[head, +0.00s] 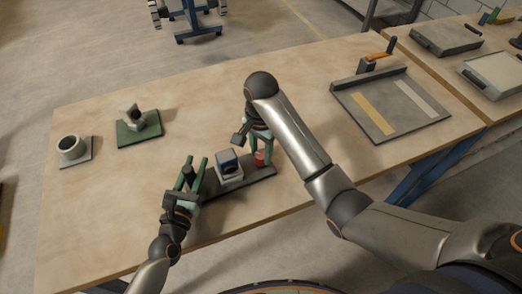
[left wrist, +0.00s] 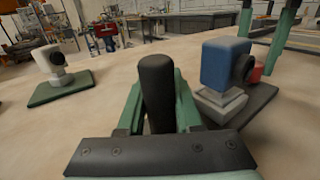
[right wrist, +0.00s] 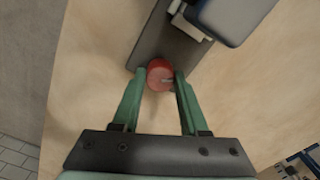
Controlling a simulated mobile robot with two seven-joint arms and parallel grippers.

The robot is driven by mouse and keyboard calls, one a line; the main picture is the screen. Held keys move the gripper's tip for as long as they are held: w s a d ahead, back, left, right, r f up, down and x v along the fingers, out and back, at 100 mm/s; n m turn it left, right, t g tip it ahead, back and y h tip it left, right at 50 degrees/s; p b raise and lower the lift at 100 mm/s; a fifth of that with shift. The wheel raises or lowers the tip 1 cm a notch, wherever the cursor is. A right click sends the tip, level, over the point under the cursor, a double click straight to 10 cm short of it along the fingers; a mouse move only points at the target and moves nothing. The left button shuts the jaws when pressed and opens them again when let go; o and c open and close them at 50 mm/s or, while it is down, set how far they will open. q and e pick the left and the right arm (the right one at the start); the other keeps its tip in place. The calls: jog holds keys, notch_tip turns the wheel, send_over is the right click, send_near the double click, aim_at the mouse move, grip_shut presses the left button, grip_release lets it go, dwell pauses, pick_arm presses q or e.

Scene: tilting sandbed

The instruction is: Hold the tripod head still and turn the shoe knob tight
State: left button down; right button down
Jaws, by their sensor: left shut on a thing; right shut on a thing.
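The tripod head (head: 229,165), a blue block on a pale base, stands on a dark plate (head: 262,174) near the table's front; it also shows in the left wrist view (left wrist: 226,62). My left gripper (head: 192,172) is shut on a dark upright handle (left wrist: 157,92) at the plate's left end. My right gripper (head: 262,150) comes down at the plate's right part and is shut on the red shoe knob (right wrist: 160,74), its fingertips on either side of it. The knob (head: 260,158) is partly hidden in the head view.
A green plate with a grey fixture (head: 139,130) and a grey cup on a base (head: 72,150) stand at the left. A grey tray (head: 415,128) with two strips and an orange-handled tool (head: 378,58) lie at the right. The table's middle is mostly clear.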

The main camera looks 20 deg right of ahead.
aim_at(261, 152)
jog(key=shift+c, duration=2.1)
grip_release()
jog(key=r, duration=0.4)
jog(key=shift+w, duration=0.2)
notch_tip(261, 152, up, 8)
jog(key=shift+s, duration=0.25)
